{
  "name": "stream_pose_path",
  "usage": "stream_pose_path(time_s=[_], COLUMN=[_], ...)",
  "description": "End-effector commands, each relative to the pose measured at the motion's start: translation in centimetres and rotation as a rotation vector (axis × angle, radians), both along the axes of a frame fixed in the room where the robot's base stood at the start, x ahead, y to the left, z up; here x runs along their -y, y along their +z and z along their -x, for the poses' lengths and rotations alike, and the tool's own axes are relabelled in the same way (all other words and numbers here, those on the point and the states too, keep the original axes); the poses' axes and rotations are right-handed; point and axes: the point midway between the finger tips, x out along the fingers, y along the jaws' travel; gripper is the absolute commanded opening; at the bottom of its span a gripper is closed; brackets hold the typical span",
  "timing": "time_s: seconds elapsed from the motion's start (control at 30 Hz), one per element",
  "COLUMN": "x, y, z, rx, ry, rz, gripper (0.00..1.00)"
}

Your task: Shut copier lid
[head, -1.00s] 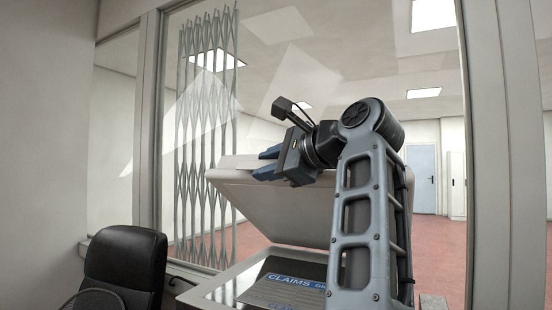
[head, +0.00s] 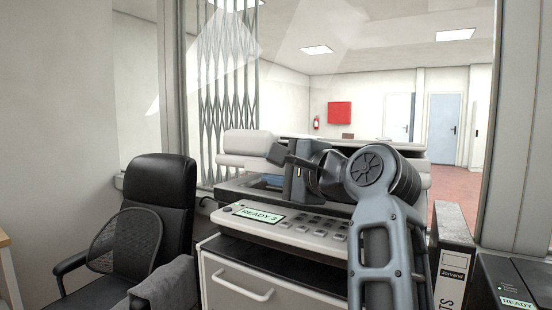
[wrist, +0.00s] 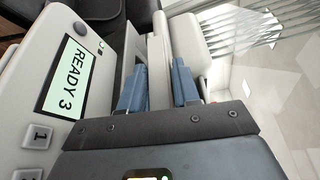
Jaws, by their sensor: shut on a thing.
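The copier lid (head: 245,142) is pale and lies low and almost level over the copier body, with a dark gap under its front edge. My gripper (head: 272,170) is at the lid's front edge, left of the lid's middle. In the wrist view, its two blue fingers (wrist: 157,90) stand on either side of the pale lid edge (wrist: 159,65), shut on it. The copier's control panel (head: 285,226) has keys and a display reading READY 3, which also shows in the wrist view (wrist: 68,75). My arm covers the lid's right part, and the glass is hidden.
A black office chair (head: 160,205) stands left of the copier. A grey binder (head: 452,265) and a dark device (head: 515,285) with a READY label are at the right. A folding lattice gate (head: 225,90) and window are behind.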

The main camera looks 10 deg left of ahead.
Motion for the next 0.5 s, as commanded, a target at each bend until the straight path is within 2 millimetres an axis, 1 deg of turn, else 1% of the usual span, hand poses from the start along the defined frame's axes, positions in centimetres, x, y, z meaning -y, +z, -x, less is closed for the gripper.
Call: stream_pose_path(time_s=[0.03,0.37,0.4,0.5], x=[0.18,0.23,0.23,0.19], y=[-0.39,-0.44,-0.44,-0.40], z=[-0.17,-0.23,-0.23,-0.20], rx=[-0.006,-0.008,-0.008,-0.007], ry=[-0.004,-0.005,-0.005,-0.004], rz=[0.003,0.002,0.002,0.002], gripper=[0.00,0.00,0.35,0.45])
